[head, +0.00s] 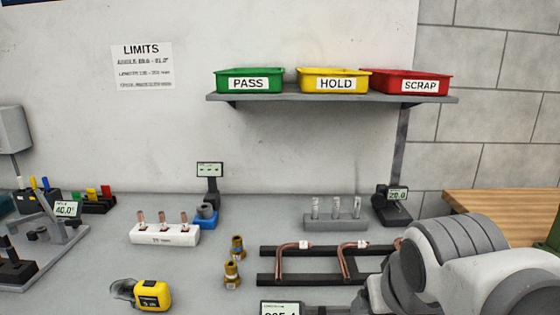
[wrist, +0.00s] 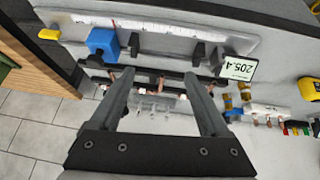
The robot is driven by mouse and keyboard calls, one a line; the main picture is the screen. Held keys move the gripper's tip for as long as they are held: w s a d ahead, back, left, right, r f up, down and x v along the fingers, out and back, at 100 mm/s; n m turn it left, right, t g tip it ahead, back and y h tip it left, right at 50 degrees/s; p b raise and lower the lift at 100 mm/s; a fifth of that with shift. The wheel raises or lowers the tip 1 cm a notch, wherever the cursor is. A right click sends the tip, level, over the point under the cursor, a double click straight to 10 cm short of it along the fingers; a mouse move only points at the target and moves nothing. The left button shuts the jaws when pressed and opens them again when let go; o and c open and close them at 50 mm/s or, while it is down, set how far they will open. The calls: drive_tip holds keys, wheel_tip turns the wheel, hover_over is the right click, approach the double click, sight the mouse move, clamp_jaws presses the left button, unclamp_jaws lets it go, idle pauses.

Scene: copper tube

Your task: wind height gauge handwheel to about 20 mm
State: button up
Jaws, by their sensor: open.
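My gripper (wrist: 158,80) is open and empty in the wrist view, its two fingers apart above the bench. In the head view my arm covers the lower right and the fingers cannot be made out. A small dark instrument (head: 390,207) at the back right has a display that seems to read about 20.0. Another instrument with a raised display (head: 209,170) and a blue part stands at the back middle, its reading illegible. I cannot tell for certain which is the height gauge. No handwheel can be clearly made out in either view.
Bent copper tubes (head: 345,262) lie on dark rails. A length gauge display (wrist: 238,68) reads 205.4, with a blue block (wrist: 102,42) on that fixture. Brass fittings (head: 232,274), a yellow tape measure (head: 153,295) and a white pin block (head: 164,235) stand left. Bins sit on a shelf (head: 330,98).

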drive_tip(key=s+r+g+y+p, duration=0.1)
drive_tip(key=s+r+p, duration=0.2)
drive_tip(key=r+p, duration=0.8)
drive_tip(key=shift+s+a+r+p, duration=0.3)
drive_tip(key=shift+s+r+p, duration=0.05)
drive_tip(key=shift+p, duration=0.55)
drive_tip(key=shift+d, duration=0.15)
